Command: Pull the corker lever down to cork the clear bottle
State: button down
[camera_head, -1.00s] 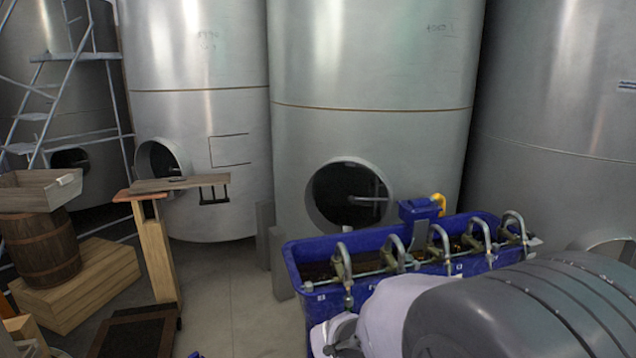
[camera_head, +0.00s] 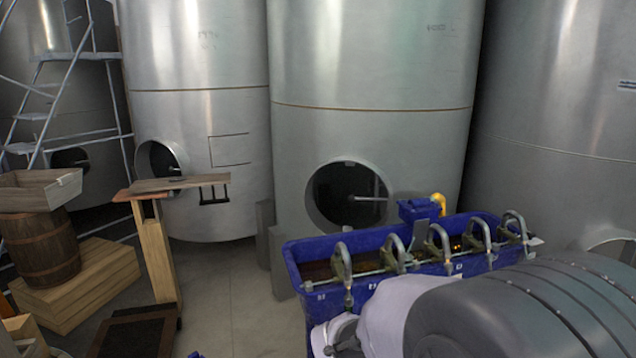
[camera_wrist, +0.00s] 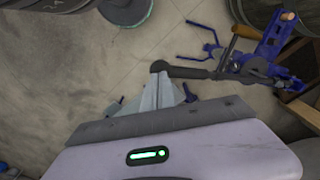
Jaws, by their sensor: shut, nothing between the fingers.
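The corker (camera_wrist: 268,55) is a blue frame standing on the floor at the upper right of the wrist view. A dark lever (camera_wrist: 195,72) runs left from it and ends in a rounded knob. My gripper (camera_wrist: 163,80) is shut and empty, its pale fingertips beside the knob end of the lever. I cannot tell whether they touch it or at what height they are. I cannot make out the clear bottle in either view. My gripper does not show clearly in the head view.
A blue filler trough (camera_head: 300,262) with several metal spouts stands in front of the steel tanks (camera_head: 370,60). A barrel (camera_head: 40,250) on a wooden crate and a wooden stand (camera_head: 158,255) are at left. A round green-rimmed object (camera_wrist: 125,10) lies at the wrist view's top.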

jog(key=shift+s+d+f+b, duration=0.15)
jog(key=shift+d+f+b, duration=0.05)
jog(key=shift+f+b, duration=0.4)
jog(key=shift+s+d+f+b, duration=0.15)
jog(key=shift+f+b, duration=0.25)
jog(key=shift+f, duration=0.25)
jog(key=shift+s+d+f+b, duration=0.1)
jog(key=shift+d+f+b, duration=0.05)
jog(key=shift+f+b, duration=1.05)
jog(key=shift+f, duration=0.1)
jog(key=f, duration=0.1)
jog(key=b, duration=0.1)
jog(key=f+b, duration=0.1)
jog(key=shift+s+d+f, duration=0.2)
jog(key=shift+d+f, duration=0.05)
jog(key=shift+f, duration=0.1)
